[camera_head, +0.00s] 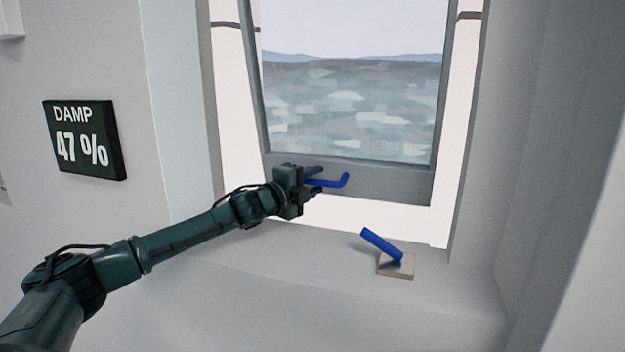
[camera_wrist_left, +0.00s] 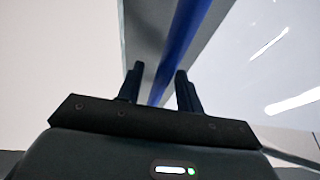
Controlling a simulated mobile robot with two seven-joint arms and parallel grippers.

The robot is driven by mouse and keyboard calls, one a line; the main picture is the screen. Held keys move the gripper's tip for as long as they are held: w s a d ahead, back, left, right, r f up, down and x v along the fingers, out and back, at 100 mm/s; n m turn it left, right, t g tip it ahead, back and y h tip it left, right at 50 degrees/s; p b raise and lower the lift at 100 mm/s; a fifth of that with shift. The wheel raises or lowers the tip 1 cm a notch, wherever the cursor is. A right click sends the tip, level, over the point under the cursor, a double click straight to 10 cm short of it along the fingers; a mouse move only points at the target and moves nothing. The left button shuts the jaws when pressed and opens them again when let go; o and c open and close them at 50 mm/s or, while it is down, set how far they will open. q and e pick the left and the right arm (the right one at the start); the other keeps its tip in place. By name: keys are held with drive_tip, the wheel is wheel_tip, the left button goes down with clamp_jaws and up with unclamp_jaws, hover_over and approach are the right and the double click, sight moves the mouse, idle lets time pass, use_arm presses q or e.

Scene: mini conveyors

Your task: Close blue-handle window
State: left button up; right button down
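The window (camera_head: 350,110) has a grey frame, and its sash stands away from the pale opening, with bright gaps along the sides and below. A blue bent handle (camera_head: 336,182) sits at the sash's bottom rail (camera_head: 390,184). My left gripper (camera_head: 314,182) is at the left part of this handle. In the left wrist view the blue handle bar (camera_wrist_left: 180,40) runs between the two spread fingers of my left gripper (camera_wrist_left: 160,88), with gaps visible beside it. Whether a finger touches it I cannot tell. My right gripper is not in view.
A blue lever (camera_head: 381,244) on a small beige base (camera_head: 397,267) stands on the sill (camera_head: 300,285), right of and below the handle. A dark sign (camera_head: 85,140) reading "DAMP 47 %" hangs on the left wall. Walls flank the window recess.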

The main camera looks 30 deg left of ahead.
use_arm(q)
clamp_jaws()
idle(0.3)
drive_tip(key=shift+s, duration=0.1)
